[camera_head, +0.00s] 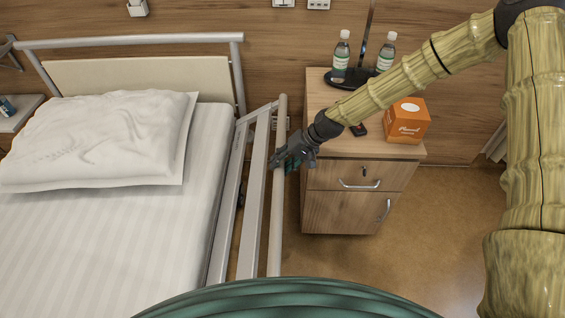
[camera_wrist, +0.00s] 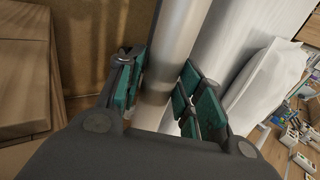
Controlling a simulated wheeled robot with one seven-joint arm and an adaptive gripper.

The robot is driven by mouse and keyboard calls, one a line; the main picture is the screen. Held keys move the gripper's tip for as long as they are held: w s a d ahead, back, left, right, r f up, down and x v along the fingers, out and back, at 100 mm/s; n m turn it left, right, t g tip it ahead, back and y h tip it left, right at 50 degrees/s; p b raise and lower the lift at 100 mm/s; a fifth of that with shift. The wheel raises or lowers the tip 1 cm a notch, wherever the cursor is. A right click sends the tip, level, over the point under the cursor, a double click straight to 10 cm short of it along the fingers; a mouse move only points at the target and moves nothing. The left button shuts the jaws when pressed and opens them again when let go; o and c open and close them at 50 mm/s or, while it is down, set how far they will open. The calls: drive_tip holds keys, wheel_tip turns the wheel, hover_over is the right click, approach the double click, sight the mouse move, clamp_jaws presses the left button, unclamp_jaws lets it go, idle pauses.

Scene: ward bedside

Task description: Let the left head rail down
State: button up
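The left head rail (camera_head: 279,215) stands raised along the bed's right side in the head view, with a pale round top bar and flat bars below it. My gripper (camera_head: 284,162) is at the top bar, near its head end. In the wrist view the bar (camera_wrist: 178,45) runs between the two fingers of my gripper (camera_wrist: 162,85). The far faces of the pads are hidden.
A bedside cabinet (camera_head: 330,213) stands just right of the rail, holding two bottles (camera_head: 341,58) on a dark tray and an orange box (camera_head: 408,120). The bed (camera_head: 100,240) with a pillow (camera_head: 105,140) is left of the rail. Open floor (camera_head: 430,240) lies right of the cabinet.

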drive_tip(key=shift+o, duration=0.5)
drive_tip(key=shift+r, duration=0.15)
drive_tip(key=shift+d+r, duration=0.2)
drive_tip(key=shift+r, duration=0.05)
drive_tip(key=v, duration=1.1)
drive_tip(key=shift+c, duration=0.3)
